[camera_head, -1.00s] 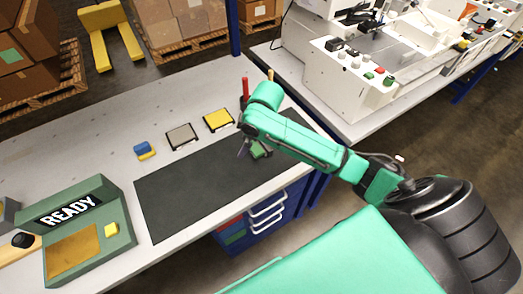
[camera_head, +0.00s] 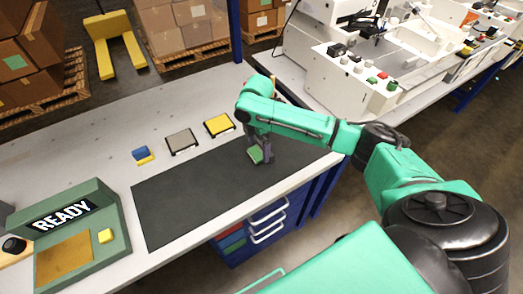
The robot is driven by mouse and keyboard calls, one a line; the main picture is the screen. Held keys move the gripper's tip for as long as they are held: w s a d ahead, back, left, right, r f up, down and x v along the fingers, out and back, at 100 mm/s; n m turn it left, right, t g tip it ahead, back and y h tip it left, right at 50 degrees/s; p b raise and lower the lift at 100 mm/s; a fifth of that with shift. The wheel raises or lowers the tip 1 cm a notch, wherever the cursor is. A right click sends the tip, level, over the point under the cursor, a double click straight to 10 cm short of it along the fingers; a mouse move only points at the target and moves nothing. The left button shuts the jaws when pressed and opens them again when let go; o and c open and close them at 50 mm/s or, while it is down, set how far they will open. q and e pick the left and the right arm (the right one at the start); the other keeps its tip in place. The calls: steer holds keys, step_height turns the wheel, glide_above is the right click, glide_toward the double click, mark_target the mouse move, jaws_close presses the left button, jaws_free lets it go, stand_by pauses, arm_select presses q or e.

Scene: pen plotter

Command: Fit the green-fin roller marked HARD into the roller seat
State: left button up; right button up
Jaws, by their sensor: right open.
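A small green piece (camera_head: 255,154) lies on the dark mat (camera_head: 190,199) near its far right part. It could be the green-fin roller, but it is too small and too covered to read any HARD mark. My right gripper (camera_head: 266,157) is open, pointing down right beside the green piece, partly overlapping it in the head view. I cannot tell whether the fingers straddle it or touch it. I cannot make out the roller seat. My left gripper is not in view.
A green box reading READY (camera_head: 75,230) with a yellow button (camera_head: 105,236) stands at the left. A blue-and-yellow block (camera_head: 142,155), a grey pad (camera_head: 182,141) and a yellow pad (camera_head: 219,125) lie behind the mat. White machines (camera_head: 345,85) fill the back right bench.

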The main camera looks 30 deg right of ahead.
mark_target(259, 153)
step_height(259, 153, down, 3)
steer(key=shift+r, duration=0.3)
steer(key=c, duration=1.4)
